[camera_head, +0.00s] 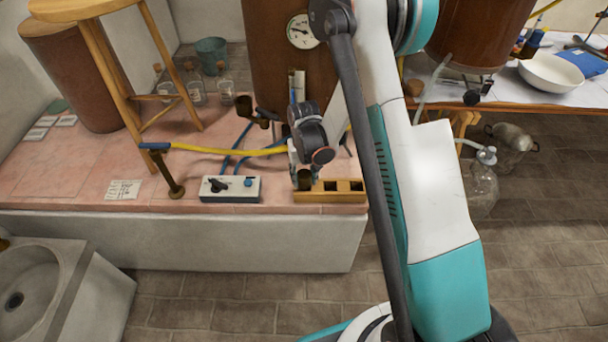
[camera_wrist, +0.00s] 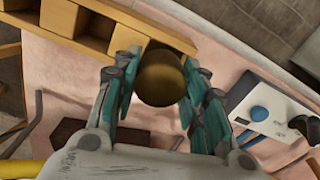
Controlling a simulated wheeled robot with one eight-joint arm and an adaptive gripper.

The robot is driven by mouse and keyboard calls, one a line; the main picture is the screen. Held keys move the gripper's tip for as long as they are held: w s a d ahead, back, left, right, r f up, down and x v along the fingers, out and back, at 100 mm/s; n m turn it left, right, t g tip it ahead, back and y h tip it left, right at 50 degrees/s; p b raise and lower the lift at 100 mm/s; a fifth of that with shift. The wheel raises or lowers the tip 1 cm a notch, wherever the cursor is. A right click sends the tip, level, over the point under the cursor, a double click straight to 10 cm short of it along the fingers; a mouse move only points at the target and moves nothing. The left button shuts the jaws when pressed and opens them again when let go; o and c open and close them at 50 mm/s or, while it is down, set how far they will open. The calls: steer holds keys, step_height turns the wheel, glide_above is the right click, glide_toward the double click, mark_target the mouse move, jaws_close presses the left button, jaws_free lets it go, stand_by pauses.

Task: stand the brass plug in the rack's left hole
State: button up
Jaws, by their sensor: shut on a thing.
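The brass plug (camera_head: 305,181) is dark and round-topped. My gripper (camera_head: 302,170) is shut on it, upright or nearly so, at the rack's left end. In the wrist view the plug (camera_wrist: 161,78) sits between the teal finger pads of my gripper (camera_wrist: 160,88). The wooden rack (camera_head: 329,197) is a low block near the front edge of the pink tiled ledge. Its middle and right holes look dark and empty; my gripper and the plug cover the left end. In the wrist view the rack (camera_wrist: 165,38) lies just beyond the plug, which appears beside the nearest hole. The plug's lower end is hidden.
A white control box (camera_head: 230,189) with a black knob and blue button stands just left of the rack. A yellow hose (camera_head: 230,151) crosses behind it. A brass stand (camera_head: 175,190) is farther left. A large copper vessel (camera_head: 272,70) rises behind. The ledge's edge is close in front.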

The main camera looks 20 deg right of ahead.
mark_target(304, 174)
steer(key=shift+f, duration=1.2)
stand_by(2.6)
steer(key=o, duration=1.2)
steer(key=shift+o, duration=0.2)
steer(key=shift+r, duration=0.2)
steer(key=shift+r+p, duration=1.75)
steer(key=shift+r, duration=1.6)
